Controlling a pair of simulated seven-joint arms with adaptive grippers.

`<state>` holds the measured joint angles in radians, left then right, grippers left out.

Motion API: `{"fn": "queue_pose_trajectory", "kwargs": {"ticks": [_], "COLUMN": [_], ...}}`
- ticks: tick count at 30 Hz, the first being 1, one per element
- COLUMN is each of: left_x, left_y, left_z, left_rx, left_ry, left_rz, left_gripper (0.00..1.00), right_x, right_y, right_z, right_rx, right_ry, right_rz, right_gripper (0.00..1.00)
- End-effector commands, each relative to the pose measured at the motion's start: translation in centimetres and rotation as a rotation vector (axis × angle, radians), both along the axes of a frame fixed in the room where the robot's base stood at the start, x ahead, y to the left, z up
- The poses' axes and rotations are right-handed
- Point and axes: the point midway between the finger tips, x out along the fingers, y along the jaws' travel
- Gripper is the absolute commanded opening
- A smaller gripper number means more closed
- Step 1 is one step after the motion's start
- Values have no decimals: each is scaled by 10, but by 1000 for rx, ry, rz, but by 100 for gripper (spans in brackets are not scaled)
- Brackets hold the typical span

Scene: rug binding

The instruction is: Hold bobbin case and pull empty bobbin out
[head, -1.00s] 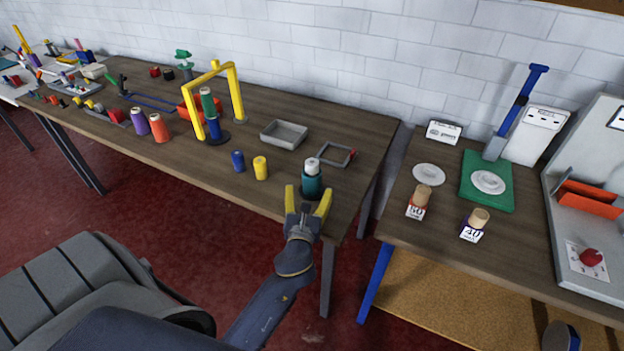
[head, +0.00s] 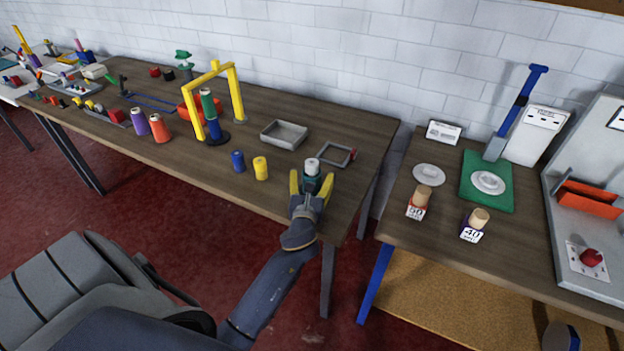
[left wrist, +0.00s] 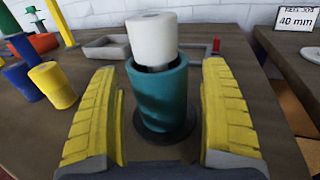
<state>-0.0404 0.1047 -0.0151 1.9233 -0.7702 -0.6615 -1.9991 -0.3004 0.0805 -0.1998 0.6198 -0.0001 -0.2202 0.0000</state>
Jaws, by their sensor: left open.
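The bobbin case is a teal cylinder (left wrist: 160,95) on a dark round base, upright near the front right of the wooden table. The empty bobbin, a white cylinder (left wrist: 152,40), stands upright in its top and sticks out above the rim. They also show in the head view, the white bobbin (head: 312,165) above the partly hidden teal case. My left gripper (head: 312,184) is open, its yellow fingers on either side of the teal case. In the left wrist view the left gripper (left wrist: 163,112) shows gaps between both fingers and the case. My right gripper is not in view.
A grey tray (head: 284,136) and a grey square frame (head: 336,155) with a red knob lie behind the case. Blue (head: 238,161) and yellow (head: 261,168) spools stand to the left. A yellow arch (head: 239,95) stands further left. A second table (head: 400,228) is at right.

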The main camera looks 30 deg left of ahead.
Motion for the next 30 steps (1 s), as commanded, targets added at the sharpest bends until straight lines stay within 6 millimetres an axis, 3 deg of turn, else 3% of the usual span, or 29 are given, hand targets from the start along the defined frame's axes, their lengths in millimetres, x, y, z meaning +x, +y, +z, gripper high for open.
{"fn": "queue_pose_trajectory", "kwargs": {"ticks": [2,18,19,25,30], "left_x": [0,0,0,0,0], "left_y": [0,0,0,0,0], "left_z": [0,0,0,0,0], "left_rx": [0,0,0,0,0], "left_ry": [0,0,0,0,0], "left_rz": [0,0,0,0,0], "left_gripper": [73,11,47,24,22], "right_x": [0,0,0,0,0], "right_y": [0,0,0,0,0], "right_z": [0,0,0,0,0], "right_rx": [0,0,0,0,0], "right_ry": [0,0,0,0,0], "right_rz": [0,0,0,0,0], "right_gripper": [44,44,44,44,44]}}
